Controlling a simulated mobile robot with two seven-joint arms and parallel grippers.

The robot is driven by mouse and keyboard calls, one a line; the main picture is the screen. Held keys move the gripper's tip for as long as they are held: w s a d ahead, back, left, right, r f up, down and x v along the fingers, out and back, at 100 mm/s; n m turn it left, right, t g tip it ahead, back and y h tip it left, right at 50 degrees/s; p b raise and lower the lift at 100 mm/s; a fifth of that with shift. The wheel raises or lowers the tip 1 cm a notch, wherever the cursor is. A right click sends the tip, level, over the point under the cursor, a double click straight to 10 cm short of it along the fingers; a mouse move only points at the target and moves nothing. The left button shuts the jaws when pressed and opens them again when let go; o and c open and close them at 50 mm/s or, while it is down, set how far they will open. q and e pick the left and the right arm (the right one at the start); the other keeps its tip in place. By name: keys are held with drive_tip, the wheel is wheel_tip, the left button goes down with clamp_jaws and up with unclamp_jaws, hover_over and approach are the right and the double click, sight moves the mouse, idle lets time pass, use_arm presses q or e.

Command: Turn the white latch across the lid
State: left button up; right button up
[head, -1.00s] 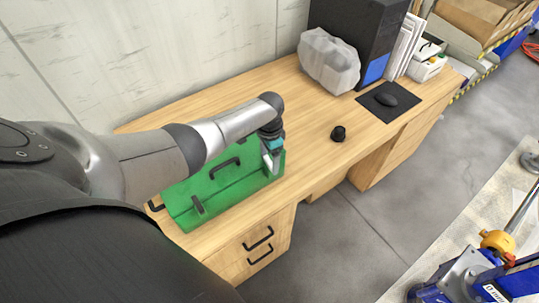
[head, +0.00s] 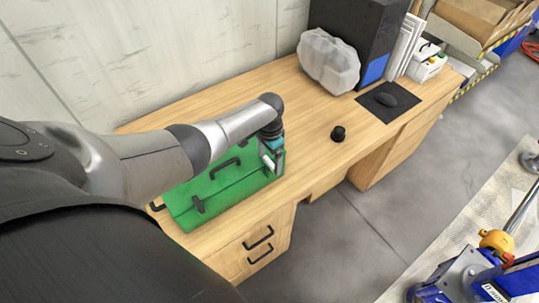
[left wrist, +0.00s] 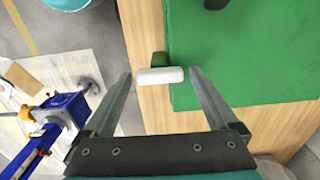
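A green toolbox (head: 215,203) with dark handles stands on the wooden desk, its lid down. In the left wrist view the white latch (left wrist: 160,76) is a short bar beside a small green tab at the edge of the toolbox (left wrist: 245,60). My left gripper (left wrist: 161,73) is open, with one finger on each side of the latch. A small gap shows at each end of the bar, so it is not gripped. In the head view my left gripper (head: 270,160) is at the toolbox's right end, where it partly hides the latch. My right gripper is not in view.
The wooden desk (head: 310,125) bears a small black knob-like object (head: 338,133), a mouse on a black pad (head: 402,108), a grey rock-like lump (head: 328,60) and a black computer case (head: 355,35). A blue jack (head: 465,275) stands on the floor at right.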

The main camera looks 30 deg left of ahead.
sight(270, 162)
use_arm(q)
drive_tip(key=shift+o, duration=0.3)
drive_tip(key=shift+r, duration=0.1)
drive_tip(key=shift+r, duration=0.3)
wheel_tip(270, 162, up, 14)
drive_tip(key=p, duration=0.3)
drive_tip(key=shift+r, duration=0.25)
